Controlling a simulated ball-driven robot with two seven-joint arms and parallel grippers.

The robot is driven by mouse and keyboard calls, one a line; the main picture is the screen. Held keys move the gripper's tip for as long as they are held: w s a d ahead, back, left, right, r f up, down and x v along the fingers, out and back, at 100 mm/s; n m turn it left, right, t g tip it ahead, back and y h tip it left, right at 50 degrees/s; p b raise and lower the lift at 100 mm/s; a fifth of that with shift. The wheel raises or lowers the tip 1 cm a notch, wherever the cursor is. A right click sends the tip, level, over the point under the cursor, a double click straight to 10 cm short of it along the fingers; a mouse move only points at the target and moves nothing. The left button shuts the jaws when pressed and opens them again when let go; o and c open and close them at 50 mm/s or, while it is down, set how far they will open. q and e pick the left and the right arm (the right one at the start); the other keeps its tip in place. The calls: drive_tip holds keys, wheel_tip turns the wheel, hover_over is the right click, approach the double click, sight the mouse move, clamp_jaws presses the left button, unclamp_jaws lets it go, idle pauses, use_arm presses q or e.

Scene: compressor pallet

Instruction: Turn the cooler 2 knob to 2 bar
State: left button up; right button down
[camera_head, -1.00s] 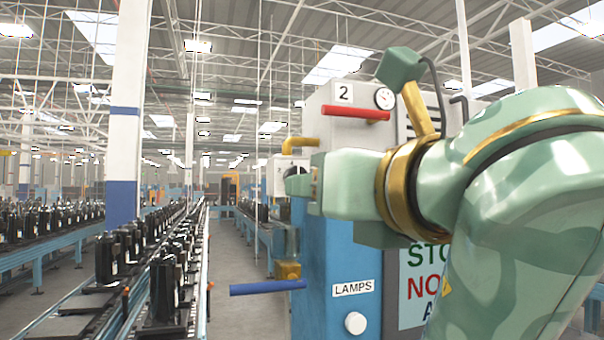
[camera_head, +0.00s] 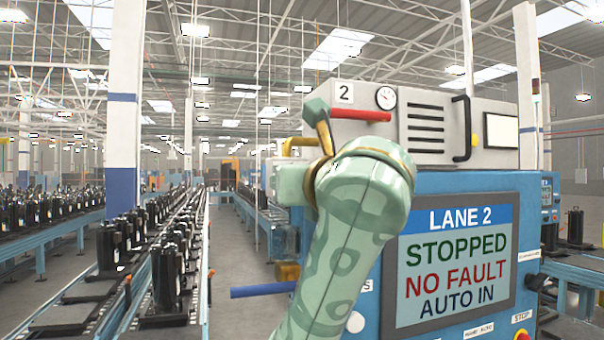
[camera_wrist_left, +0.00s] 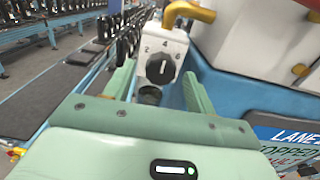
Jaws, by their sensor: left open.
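The cooler knob (camera_wrist_left: 160,68) is black and round, with a white pointer mark, on a white box (camera_wrist_left: 172,42) marked 2, 4 and 6. The pointer looks roughly upward, near the 4; its exact reading is too small to tell. My left gripper (camera_wrist_left: 157,82) is open, its fingers on either side of the knob in the wrist view. I cannot tell whether they touch it. In the head view my arm and hand hide the knob and fingertips. A gauge (camera_head: 386,98) sits beside the "2" label (camera_head: 344,93); its needle is unclear. My right gripper is not in view.
A yellow pipe (camera_wrist_left: 190,12) rises above the knob box. A red bar (camera_head: 361,115) and a blue bar (camera_head: 262,290) stick out from the cabinet. Its screen (camera_head: 452,262) reads STOPPED, NO FAULT, AUTO IN. Conveyors with black compressors (camera_head: 166,280) run along the left.

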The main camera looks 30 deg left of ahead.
use_arm(q)
drive_tip(key=shift+w+a, duration=0.2)
drive_tip(key=shift+w, duration=0.1)
drive_tip(key=c, duration=1)
drive_tip(key=shift+w+n+b, duration=0.1)
drive_tip(key=shift+n+b, duration=1.9)
drive_tip(key=shift+n, duration=4)
